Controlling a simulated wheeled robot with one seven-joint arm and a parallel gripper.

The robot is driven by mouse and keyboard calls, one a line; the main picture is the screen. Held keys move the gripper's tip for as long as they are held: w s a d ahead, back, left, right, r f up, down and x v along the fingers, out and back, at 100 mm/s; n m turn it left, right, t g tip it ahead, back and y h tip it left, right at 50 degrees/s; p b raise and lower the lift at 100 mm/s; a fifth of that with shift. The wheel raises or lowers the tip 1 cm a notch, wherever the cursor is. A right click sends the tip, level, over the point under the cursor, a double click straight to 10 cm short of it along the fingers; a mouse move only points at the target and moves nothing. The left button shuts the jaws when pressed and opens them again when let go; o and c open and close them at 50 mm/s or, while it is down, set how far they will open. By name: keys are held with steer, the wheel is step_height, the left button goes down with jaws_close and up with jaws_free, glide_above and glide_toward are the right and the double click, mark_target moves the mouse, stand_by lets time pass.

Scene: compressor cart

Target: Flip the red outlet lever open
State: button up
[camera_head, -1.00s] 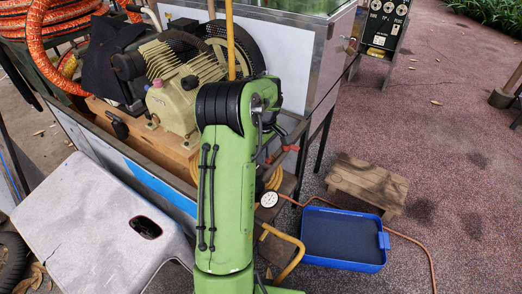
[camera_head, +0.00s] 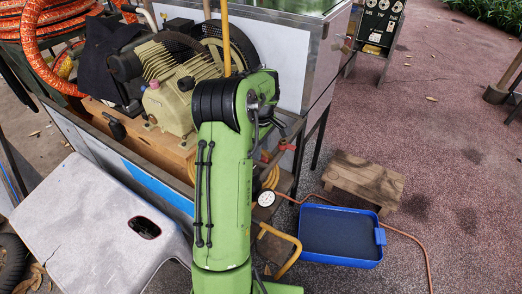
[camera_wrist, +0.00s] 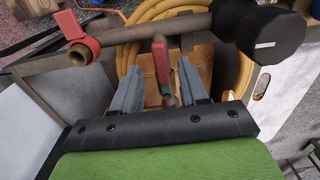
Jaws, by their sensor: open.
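In the wrist view a red lever (camera_wrist: 161,61) stands on a small metal valve fitting, between the two grey fingers of my gripper (camera_wrist: 157,72). The fingers are open, one on each side of the lever, with a visible gap on both sides. A second red handle (camera_wrist: 88,43) sits on the open end of a dark pipe at the upper left of the wrist view. In the head view a red handle (camera_head: 287,147) shows beside my green arm at the cart's near right corner. My arm hides my gripper and most of the valve area there.
A dark pipe with a black cap (camera_wrist: 262,36) crosses just beyond the lever. Coiled yellow hose (camera_wrist: 130,62) lies behind it. A pressure gauge (camera_head: 266,198), blue tray (camera_head: 340,260) and wooden stool (camera_head: 362,182) stand right of my arm.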

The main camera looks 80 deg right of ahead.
step_height(320, 180, up, 14)
steer(key=p, duration=0.4)
steer(key=shift+p, duration=0.4)
steer(key=shift+f, duration=0.1)
steer(key=w+a+r+n+t+p, duration=0.1)
steer(key=w+a+r, duration=0.3)
steer(key=w+a, duration=0.25)
steer(key=w+a+r+h, duration=0.1)
steer(key=w+a+r, duration=0.2)
steer(key=w+a, duration=0.3)
steer(key=w+a+r+n+t+p, duration=0.1)
steer(key=w+a+r, duration=0.35)
steer(key=w, duration=0.35)
steer(key=w+a+r+t+p, duration=0.1)
steer(key=w+a+r, duration=0.15)
steer(key=a, duration=1.15)
steer(key=s+a+f+n+t+p, duration=0.1)
steer(key=s+a, duration=0.3)
steer(key=a, duration=0.3)
steer(key=s+a+f+n+t+y+p, duration=0.1)
steer(key=s+a, duration=0.2)
steer(key=a, duration=0.4)
steer(key=shift+s+a+f+n+t, duration=0.15)
steer(key=shift+s+a+n+t, duration=0.15)
steer(key=shift+s+a, duration=0.1)
